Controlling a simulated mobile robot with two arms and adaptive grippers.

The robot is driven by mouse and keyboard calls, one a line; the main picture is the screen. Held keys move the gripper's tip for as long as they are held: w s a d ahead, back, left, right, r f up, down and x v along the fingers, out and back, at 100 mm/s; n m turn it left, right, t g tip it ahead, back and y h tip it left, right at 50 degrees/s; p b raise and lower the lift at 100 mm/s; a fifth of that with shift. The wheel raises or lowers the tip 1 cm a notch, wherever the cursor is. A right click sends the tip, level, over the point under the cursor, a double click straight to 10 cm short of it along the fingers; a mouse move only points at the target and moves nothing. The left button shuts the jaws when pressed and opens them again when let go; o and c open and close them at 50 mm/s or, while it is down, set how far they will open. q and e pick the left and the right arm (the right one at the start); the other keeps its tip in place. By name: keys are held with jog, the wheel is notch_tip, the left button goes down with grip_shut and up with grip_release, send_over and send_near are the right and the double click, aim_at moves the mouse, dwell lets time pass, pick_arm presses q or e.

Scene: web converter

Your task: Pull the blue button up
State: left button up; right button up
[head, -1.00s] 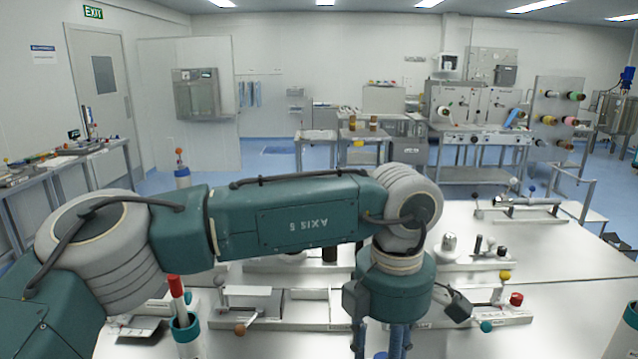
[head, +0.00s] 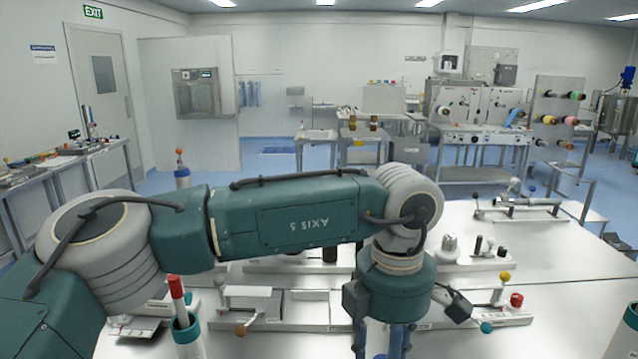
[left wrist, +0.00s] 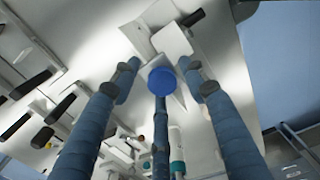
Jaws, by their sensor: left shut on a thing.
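The blue button (left wrist: 161,80) shows in the left wrist view as a round blue disc in the middle, between the fingers of my left gripper (left wrist: 160,72). The gripper is closed on it, with a finger at each side and one below it in the picture. The exact contact is hard to see. In the head view my left arm crosses the picture, and the upper fingers of the gripper (head: 385,342) point down at the bottom edge. The button is hidden there by the arm and the frame edge. My right gripper is not in view.
The white table (head: 560,262) bears several fixtures. To the right of my gripper are a red knob (head: 516,299), a yellow knob (head: 504,276) and a teal knob (head: 486,327). To the left stands a teal-rimmed holder (head: 186,330) with a red-capped marker (head: 176,288).

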pick_arm(q)
jog(key=shift+r+p, duration=0.4)
jog(key=shift+r, duration=0.65)
jog(key=shift+c, duration=0.4)
jog(key=o, duration=1.6)
jog(key=shift+f, duration=0.1)
jog(key=shift+r+p, duration=1.75)
jog(key=shift+r, duration=1.25)
